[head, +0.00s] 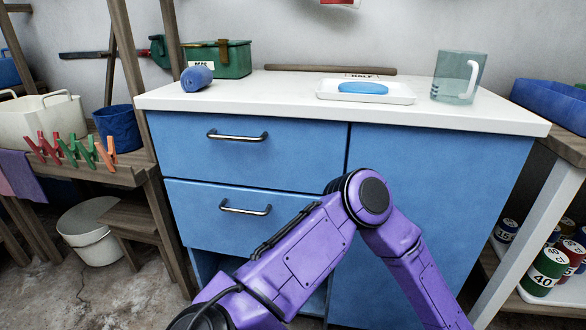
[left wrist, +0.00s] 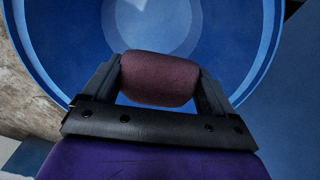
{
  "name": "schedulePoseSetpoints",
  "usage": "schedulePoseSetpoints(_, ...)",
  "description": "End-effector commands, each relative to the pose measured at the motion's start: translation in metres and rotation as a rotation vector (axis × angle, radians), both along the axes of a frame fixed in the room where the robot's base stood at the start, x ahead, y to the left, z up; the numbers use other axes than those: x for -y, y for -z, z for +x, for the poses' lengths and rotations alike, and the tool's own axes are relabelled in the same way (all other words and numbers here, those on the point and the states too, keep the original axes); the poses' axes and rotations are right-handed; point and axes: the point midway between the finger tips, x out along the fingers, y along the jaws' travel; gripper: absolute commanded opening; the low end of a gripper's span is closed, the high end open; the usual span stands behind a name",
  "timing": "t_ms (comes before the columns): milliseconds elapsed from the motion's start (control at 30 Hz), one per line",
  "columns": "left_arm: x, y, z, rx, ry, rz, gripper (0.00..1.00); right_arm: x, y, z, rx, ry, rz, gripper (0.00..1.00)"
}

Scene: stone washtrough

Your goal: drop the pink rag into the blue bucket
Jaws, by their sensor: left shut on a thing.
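In the left wrist view my left gripper (left wrist: 160,72) is shut on a rolled, dusky pink rag (left wrist: 158,84), held crosswise between the two fingers. Beyond the rag is the open blue bucket (left wrist: 232,50), seen from above into its round inside. The rag and fingers overlap the bucket's opening in this view, and the near part of its rim is hidden behind the gripper. The height of the rag above the bucket floor is hard to tell. In the head view only my purple arm shows; its gripper is out of frame. My right gripper is not in view.
A blue cabinet (head: 430,190) with a white top (head: 260,96) stands in front. On it are a blue roll (head: 196,78), a green box (head: 232,60), a white tray (head: 405,94) and a clear jug (head: 446,70). A smaller-looking blue pail (head: 120,128) and white bucket (head: 88,232) are left.

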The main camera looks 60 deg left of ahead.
Motion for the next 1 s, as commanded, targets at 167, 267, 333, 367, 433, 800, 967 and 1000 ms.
schedulePoseSetpoints(167, 0.000, -0.001, 0.000, 0.000, 0.000, 0.000, 1.00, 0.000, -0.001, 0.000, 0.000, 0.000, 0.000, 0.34)
schedulePoseSetpoints(267, 0.000, -0.001, 0.000, 0.000, 0.000, 0.000, 1.00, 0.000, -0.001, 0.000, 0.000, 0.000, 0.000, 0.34)
schedulePoseSetpoints(333, 0.000, -0.001, 0.000, 0.000, 0.000, 0.000, 1.00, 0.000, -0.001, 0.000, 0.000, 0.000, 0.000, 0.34)
schedulePoseSetpoints(367, 0.000, -0.003, 0.000, 0.000, 0.000, 0.000, 1.00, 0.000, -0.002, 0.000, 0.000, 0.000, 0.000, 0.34)
schedulePoseSetpoints(433, 0.000, -0.010, 0.000, 0.001, 0.000, 0.000, 1.00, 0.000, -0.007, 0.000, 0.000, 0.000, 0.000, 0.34)
schedulePoseSetpoints(800, 0.000, -0.093, 0.000, 0.000, -0.001, 0.000, 1.00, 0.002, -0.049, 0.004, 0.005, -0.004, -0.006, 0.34)
schedulePoseSetpoints(967, 0.000, -0.107, 0.000, 0.001, 0.000, 0.000, 1.00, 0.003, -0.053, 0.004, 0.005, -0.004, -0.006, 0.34)
schedulePoseSetpoints(1000, 0.000, -0.107, 0.000, 0.000, 0.000, 0.000, 1.00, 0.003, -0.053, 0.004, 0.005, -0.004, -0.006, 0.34)
